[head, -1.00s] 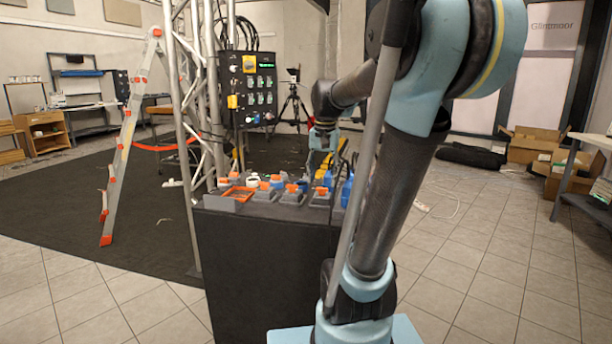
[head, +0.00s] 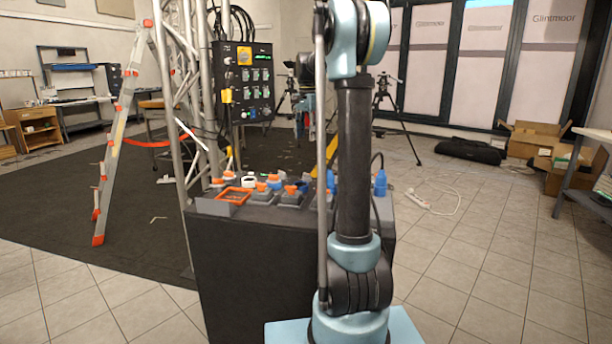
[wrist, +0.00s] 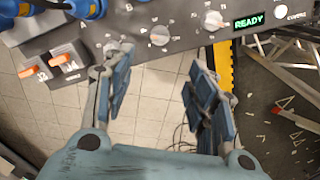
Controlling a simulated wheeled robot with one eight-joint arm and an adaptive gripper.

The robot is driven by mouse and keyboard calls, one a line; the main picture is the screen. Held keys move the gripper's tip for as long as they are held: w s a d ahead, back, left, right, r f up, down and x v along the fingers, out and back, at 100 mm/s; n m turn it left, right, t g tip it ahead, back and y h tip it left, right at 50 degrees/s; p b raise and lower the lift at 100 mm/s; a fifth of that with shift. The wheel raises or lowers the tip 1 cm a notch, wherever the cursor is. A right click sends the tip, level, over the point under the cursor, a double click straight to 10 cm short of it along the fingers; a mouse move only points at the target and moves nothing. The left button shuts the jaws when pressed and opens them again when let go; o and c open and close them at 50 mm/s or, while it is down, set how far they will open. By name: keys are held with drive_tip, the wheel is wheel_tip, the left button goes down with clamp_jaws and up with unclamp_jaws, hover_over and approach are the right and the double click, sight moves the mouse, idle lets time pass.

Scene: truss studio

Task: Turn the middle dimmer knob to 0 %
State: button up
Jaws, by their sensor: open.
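The black control panel (head: 243,85) stands by the truss in the head view; its knobs are too small to tell there. In the wrist view the panel (wrist: 185,14) fills the top edge. A grey knob (wrist: 160,36) sits ahead of the gap between the fingers. Another knob (wrist: 213,20) is right of it, beside a green READY display (wrist: 249,20). The left fingertip hides panel markings, so I cannot read the settings or be sure which dimmer is the middle one. My gripper (wrist: 158,78) is open and empty, apart from the knobs.
Orange switches (wrist: 62,62) and blue connectors (wrist: 88,8) are at the panel's left in the wrist view. A black case (head: 270,240) with small parts on top stands below. The truss (head: 188,120) and ladder (head: 112,140) are left.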

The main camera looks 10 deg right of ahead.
sight(307, 177)
wheel_tip(307, 177, down, 17)
drive_tip(key=shift+f, duration=0.15)
idle(0.5)
drive_tip(key=c, duration=1)
